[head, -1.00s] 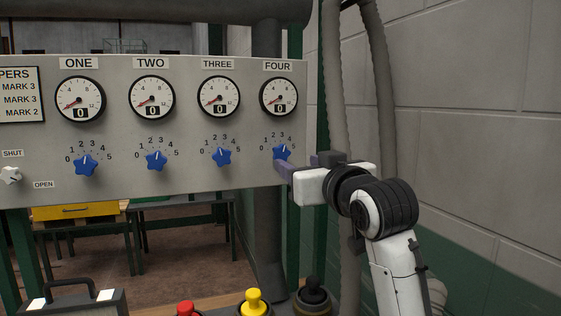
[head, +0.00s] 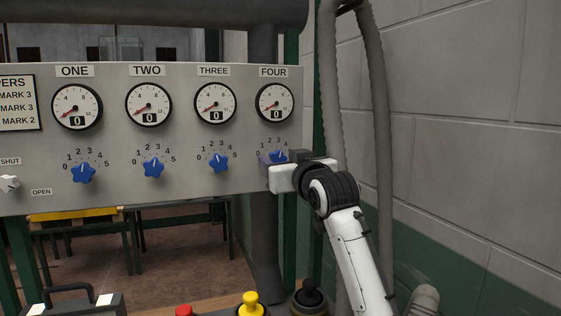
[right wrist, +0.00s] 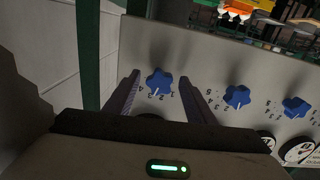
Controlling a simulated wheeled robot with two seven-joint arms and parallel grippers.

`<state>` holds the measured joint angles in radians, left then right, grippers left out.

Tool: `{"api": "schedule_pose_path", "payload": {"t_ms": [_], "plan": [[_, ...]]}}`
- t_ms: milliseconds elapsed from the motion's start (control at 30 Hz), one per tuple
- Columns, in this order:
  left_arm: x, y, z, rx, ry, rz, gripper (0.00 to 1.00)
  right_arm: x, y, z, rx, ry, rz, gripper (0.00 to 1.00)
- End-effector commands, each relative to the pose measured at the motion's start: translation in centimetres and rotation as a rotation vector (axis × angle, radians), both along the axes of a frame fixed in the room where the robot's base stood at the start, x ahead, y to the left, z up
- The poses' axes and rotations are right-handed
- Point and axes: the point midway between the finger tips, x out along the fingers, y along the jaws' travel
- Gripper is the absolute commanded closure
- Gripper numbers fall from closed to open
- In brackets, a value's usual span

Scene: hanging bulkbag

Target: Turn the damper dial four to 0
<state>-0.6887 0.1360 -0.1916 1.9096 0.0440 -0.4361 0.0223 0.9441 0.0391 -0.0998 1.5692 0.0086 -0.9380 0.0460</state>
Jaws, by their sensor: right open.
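The blue star-shaped knob of damper dial four (head: 278,155) is at the right end of the grey panel, partly hidden by my right gripper (head: 280,158) in the head view. In the right wrist view the same knob (right wrist: 159,82) sits between the two open, dark purple fingers of my right gripper (right wrist: 158,84), with a gap on each side. Its white mark points toward the 2–3 part of the scale. Gauge four (head: 275,103) above it shows 0. My left gripper is out of view.
Knobs one (head: 83,172), two (head: 153,167) and three (head: 219,163) line the panel (head: 185,190) to the left. Grey hoses (head: 378,130) hang close to the right of my arm. Red (head: 184,310) and yellow (head: 251,304) knobs stand below.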

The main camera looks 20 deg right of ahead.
Motion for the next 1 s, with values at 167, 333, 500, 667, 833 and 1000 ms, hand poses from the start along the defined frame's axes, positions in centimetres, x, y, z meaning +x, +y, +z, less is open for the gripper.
{"api": "schedule_pose_path", "payload": {"t_ms": [167,333,500,667,833,1000], "plan": [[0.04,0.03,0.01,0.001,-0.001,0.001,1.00,-0.02,0.01,-0.02,0.000,0.001,0.000,0.72],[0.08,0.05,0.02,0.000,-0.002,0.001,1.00,-0.03,0.01,-0.04,0.000,0.001,0.000,0.91],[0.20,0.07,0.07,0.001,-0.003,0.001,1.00,-0.03,0.01,-0.05,-0.015,0.000,0.000,0.91],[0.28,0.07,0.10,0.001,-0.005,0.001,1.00,-0.03,-0.04,-0.05,-0.070,-0.001,0.000,0.91],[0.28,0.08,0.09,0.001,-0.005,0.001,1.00,-0.03,-0.12,-0.03,-0.180,-0.005,-0.001,0.91],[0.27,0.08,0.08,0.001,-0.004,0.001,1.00,-0.02,-0.15,-0.06,-0.331,-0.009,-0.001,0.91]]}}
